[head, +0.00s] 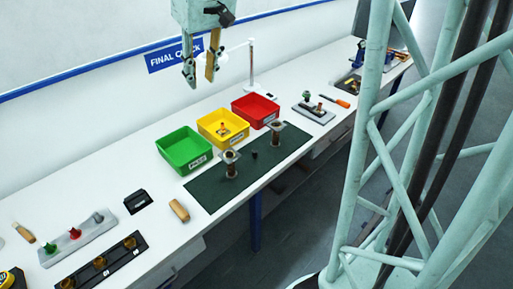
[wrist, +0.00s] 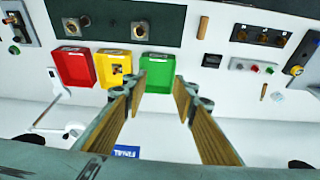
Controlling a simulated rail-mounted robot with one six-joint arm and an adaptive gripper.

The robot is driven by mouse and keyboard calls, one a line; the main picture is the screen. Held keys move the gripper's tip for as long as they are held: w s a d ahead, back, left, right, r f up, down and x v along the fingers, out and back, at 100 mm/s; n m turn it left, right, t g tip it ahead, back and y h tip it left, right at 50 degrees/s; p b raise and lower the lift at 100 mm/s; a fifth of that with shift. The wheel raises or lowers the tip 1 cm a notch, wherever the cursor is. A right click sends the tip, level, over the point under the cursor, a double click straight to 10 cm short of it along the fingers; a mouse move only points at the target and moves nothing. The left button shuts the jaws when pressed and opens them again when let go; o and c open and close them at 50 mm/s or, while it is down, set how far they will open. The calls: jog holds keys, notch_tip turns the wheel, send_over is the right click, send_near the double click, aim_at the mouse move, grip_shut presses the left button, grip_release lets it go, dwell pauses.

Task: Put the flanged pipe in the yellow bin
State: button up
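Two flanged pipes stand upright on the dark green mat in the head view: one near the green bin (head: 230,168), one farther right (head: 276,136). In the wrist view they show from above on the mat, at right (wrist: 140,31) and left (wrist: 72,27). The yellow bin (head: 226,144) stands between the green and red bins; a small brownish part lies in it. The bin also shows in the wrist view (wrist: 103,60). My gripper (head: 200,72) is open and empty, high above the bench behind the bins. Its spread fingers show in the wrist view (wrist: 160,82).
The green bin (head: 171,148) and red bin (head: 246,104) flank the yellow one. The green mat (head: 208,190) lies in front, with a small dark piece between the pipes. A white lamp stand (head: 251,65) rises behind the red bin. Fixtures stand at both ends.

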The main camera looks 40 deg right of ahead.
jog(key=s+a+r, duration=0.1)
jog(key=s+a, duration=0.1)
jog(key=s, duration=1)
jog(key=s+a+r+m, duration=0.1)
jog(key=s+a, duration=0.2)
jog(key=s, duration=0.9)
jog(key=s+a+r, duration=0.2)
jog(key=s, duration=1)
notch_tip(320, 180, down, 16)
jog(key=b, duration=1.5)
jog(key=shift+f+t+b, duration=0.15)
jog(key=shift+t+b, duration=0.15)
jog(key=shift+a, duration=0.1)
